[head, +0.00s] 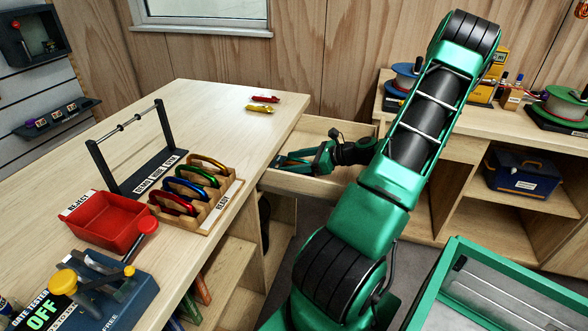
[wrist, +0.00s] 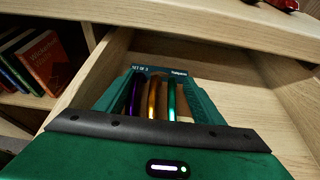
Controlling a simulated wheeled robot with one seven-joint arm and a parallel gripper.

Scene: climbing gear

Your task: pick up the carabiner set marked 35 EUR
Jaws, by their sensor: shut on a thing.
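The carabiner set (wrist: 152,98) shows in the wrist view as purple, gold and green carabiners side by side on a dark teal card. The card's top edge reads "SET OF 3"; I see no readable price. My gripper (head: 290,161) reaches down into the open drawer (head: 290,183) in the counter's end. It is shut on the set, which lies low between the drawer's wooden walls. In the head view the set is small and mostly hidden by my gripper, so whether it touches the drawer floor I cannot tell.
The drawer's walls stand close around my gripper. On the counter (head: 200,100) lie a red item (head: 265,98) and a yellow item (head: 260,109). A wooden rack (head: 222,205) of coloured carabiners, a red bin (head: 105,222) and a gate tester (head: 100,290) stand further left.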

